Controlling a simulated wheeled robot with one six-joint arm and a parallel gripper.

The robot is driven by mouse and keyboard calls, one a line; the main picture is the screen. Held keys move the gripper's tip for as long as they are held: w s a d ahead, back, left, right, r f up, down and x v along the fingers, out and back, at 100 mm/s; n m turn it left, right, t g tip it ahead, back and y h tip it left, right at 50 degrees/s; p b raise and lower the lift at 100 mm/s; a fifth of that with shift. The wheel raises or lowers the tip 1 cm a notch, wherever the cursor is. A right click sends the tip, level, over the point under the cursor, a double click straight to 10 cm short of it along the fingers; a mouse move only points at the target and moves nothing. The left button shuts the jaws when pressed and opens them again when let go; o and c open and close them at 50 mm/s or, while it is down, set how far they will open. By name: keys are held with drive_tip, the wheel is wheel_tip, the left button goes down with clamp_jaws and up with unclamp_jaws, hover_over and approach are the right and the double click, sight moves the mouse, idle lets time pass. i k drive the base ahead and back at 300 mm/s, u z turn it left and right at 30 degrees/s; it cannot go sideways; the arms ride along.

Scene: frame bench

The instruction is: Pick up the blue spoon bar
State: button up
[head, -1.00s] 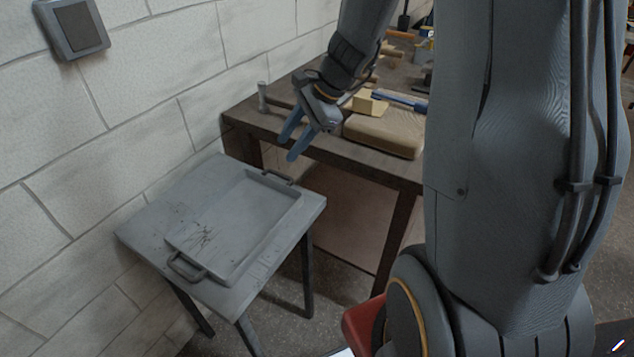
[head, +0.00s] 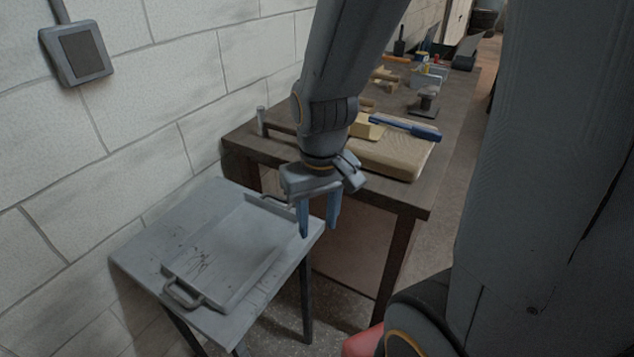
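The blue spoon bar (head: 404,128) lies at the near end of the brown bench, across a yellow block (head: 367,127) and above a pale wooden board (head: 392,157). Its thicker dark blue end points right. My gripper (head: 319,228) points down with its two blue fingers apart. It is open and empty, in front of the bench's near edge and by the right edge of the small grey table. It is to the left of the spoon bar and lower in the picture. My forearm may hide part of the bar's left end.
A grey tray (head: 231,262) with handles sits on the small grey table (head: 138,254). The brown bench (head: 424,193) holds a hammer (head: 262,118) at its left corner and several tools farther back. A block wall (head: 180,90) stands at the left.

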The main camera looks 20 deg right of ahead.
sight(429, 133)
drive_tip(key=u, duration=2.2)
drive_tip(key=k, duration=2.25)
drive_tip(key=z, duration=2.2)
drive_tip(key=i, duration=0.5)
drive_tip(key=u, duration=0.05)
